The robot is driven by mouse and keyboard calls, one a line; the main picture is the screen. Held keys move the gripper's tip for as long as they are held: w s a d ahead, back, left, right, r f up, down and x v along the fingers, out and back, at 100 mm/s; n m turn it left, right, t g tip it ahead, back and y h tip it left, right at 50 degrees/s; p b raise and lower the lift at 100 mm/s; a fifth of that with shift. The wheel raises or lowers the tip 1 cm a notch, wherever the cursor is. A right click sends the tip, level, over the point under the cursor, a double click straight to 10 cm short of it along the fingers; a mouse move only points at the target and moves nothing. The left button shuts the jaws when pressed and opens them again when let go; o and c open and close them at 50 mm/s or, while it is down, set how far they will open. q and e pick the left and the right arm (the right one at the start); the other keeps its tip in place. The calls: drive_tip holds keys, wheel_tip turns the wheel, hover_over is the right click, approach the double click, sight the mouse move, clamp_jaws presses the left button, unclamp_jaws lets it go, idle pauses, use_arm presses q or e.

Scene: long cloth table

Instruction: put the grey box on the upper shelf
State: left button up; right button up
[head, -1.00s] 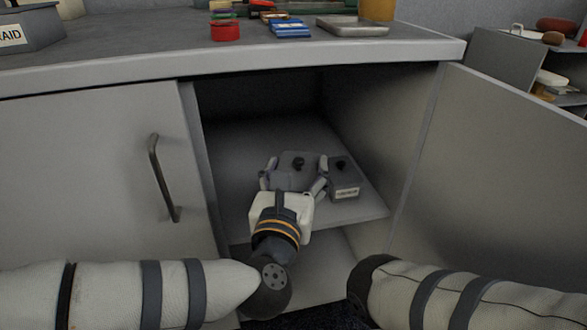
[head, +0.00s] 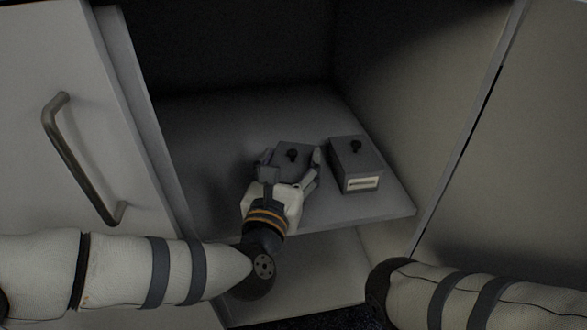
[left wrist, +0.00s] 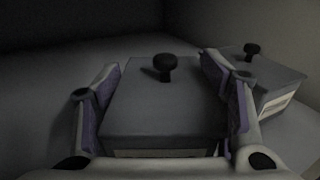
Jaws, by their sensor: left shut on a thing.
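A grey box (head: 291,160) with a black knob on its lid is between the fingers of my left gripper (head: 290,157), over the upper shelf board (head: 210,140) of the open cabinet. The left gripper is shut on this box. In the left wrist view the held box (left wrist: 160,110) looks level, with a finger along each side. I cannot tell whether its underside touches the shelf. A second grey box (head: 355,165), with a black knob and a pale label, stands on the shelf just right of my gripper. My right gripper is out of view; only part of my right arm shows.
The cabinet's side wall (head: 420,110) rises right of the second box. The shelf is clear to the left and behind. A lower compartment (head: 310,275) lies below.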

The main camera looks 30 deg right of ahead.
use_arm(q)
drive_tip(key=shift+f, duration=0.35)
drive_tip(key=shift+s+r, duration=0.1)
drive_tip(key=shift+f, duration=0.25)
drive_tip(key=o, duration=1.4)
drive_tip(key=shift+c, duration=0.2)
